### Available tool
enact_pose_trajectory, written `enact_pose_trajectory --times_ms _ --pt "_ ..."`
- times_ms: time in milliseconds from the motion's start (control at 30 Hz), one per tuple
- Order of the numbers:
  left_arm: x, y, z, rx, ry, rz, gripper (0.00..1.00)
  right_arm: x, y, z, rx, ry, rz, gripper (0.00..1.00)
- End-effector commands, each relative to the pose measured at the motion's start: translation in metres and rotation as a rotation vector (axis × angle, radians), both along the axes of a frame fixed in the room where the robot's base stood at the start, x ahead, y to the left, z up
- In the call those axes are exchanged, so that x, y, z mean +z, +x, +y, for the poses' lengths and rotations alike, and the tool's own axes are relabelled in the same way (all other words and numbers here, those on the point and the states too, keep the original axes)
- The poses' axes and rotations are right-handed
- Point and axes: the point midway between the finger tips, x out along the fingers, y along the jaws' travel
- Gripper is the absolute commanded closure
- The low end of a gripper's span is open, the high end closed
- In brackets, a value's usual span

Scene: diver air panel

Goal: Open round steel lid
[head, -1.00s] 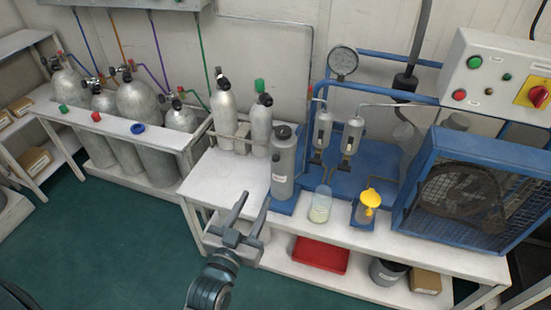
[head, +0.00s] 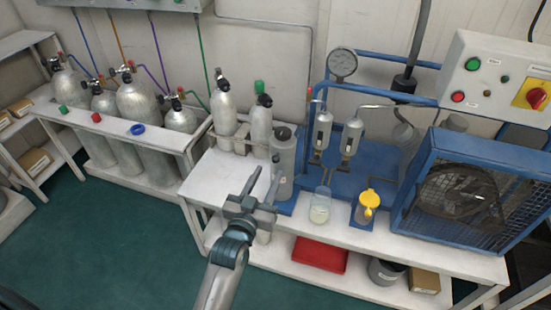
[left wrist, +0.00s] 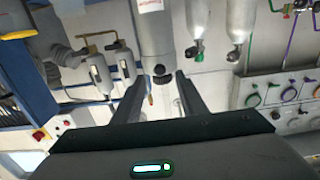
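A grey upright cylinder (head: 283,168) stands at the front of the bench, with a dark round top (head: 283,133) that looks like the lid; its steel finish cannot be made out. In the left wrist view the cylinder (left wrist: 154,32) hangs upside down, its dark cap (left wrist: 163,69) just beyond and between my fingertips. My left gripper (head: 264,178) is open and empty, its fingers pointing up in front of the cylinder's left side. The fingers (left wrist: 159,82) are apart, with nothing between them. My right gripper is not in view.
The white bench top (head: 210,178) to the left is clear.

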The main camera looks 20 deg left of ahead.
Motion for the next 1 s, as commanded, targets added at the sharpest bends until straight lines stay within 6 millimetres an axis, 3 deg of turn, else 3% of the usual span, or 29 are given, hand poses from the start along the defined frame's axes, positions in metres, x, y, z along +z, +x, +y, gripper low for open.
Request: enact_pose_trajectory --times_ms 200,400,900,1000 --pt "0.001 0.039 -0.002 0.000 0.000 -0.001 0.62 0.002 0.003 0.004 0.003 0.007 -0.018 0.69" --pt "0.001 0.064 -0.002 0.000 0.001 -0.001 0.62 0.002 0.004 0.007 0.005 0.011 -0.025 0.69" --pt "0.000 0.075 -0.003 0.000 0.000 0.000 0.62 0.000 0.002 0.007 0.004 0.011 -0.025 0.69" --pt "0.000 0.075 -0.003 0.000 0.000 0.000 0.86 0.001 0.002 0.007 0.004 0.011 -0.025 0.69"
